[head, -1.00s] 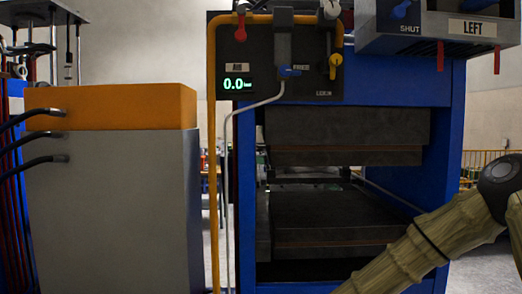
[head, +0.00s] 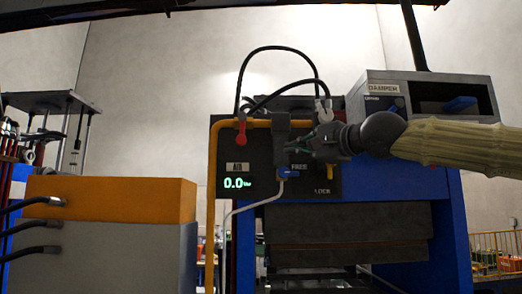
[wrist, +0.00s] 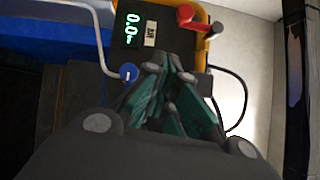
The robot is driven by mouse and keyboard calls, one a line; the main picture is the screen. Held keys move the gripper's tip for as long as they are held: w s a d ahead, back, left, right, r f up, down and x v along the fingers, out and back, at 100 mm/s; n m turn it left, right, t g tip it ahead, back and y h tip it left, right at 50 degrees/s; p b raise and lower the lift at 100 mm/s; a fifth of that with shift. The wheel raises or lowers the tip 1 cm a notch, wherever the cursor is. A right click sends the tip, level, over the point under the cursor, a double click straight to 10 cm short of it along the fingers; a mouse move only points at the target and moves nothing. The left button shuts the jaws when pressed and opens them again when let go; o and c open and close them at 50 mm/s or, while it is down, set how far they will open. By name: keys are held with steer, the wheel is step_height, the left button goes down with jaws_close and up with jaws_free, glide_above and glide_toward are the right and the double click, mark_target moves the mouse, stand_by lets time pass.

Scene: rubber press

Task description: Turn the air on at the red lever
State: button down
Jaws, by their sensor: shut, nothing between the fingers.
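The red lever (head: 241,133) hangs down from the yellow pipe at the top left of the dark panel in the head view. It also shows at the top of the wrist view (wrist: 187,15). The AIR display (head: 236,183) below it reads 0.0 in green. My gripper (head: 294,148) is in front of the panel, to the right of the red lever and apart from it. In the wrist view its fingers (wrist: 170,75) are together, with nothing held. It hides part of the panel's middle.
A blue knob (head: 289,173) sits just below my gripper by the FREE label. A yellow lever (head: 330,172) is close on its right. Black hoses (head: 277,50) loop above the panel. A grey box marked DAMPER (head: 425,95) stands at upper right. An orange-topped cabinet (head: 110,197) is at left.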

steer(key=shift+s+d+r, duration=0.15)
steer(key=shift+s+r, duration=0.1)
steer(key=shift+r, duration=0.3)
steer(key=shift+s+d+r, duration=0.15)
steer(key=shift+s+r, duration=0.1)
steer(key=shift+r, duration=0.3)
steer(key=s+a+p+x, duration=0.1)
steer(key=a+x, duration=0.1)
steer(key=x, duration=1)
steer(key=shift+a+r, duration=0.3)
steer(key=shift+a, duration=0.15)
steer(key=shift+s, duration=0.1)
steer(key=shift+y, duration=0.3)
